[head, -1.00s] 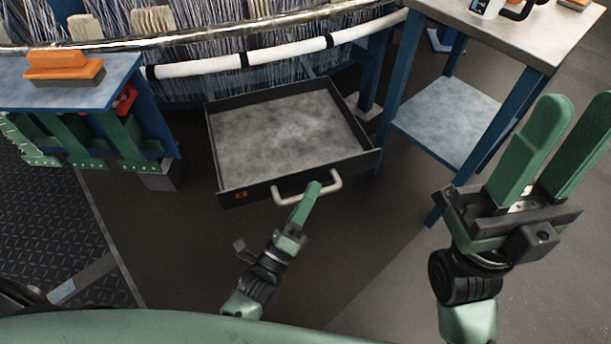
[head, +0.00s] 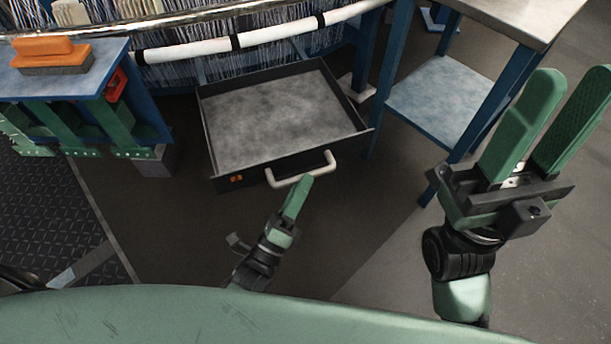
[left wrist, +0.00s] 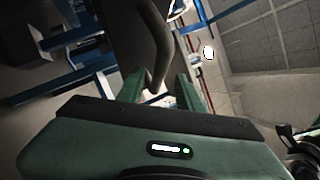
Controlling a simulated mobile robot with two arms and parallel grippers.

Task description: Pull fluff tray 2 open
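Fluff tray 2 (head: 190,135) appears as a dark, open-topped drawer with a grey floor, standing far out below the loom. Its pale bar handle (head: 329,163) is on the near front. My left gripper (head: 305,181) is at the handle's near side, its tips close to or overlapping the bar. In the left wrist view its two green fingers stand apart, with the curved handle (left wrist: 160,60) just beyond and between them. I cannot tell whether they touch it. My right gripper (head: 574,84) is open and empty at the right, well away from the tray.
A blue side table (head: 452,98) with a lower shelf stands right of the tray. A blue bench (head: 90,82) with an orange-handled brush (head: 48,53) is at the left. The loom's white rail (head: 270,34) runs behind. The floor before the tray is clear.

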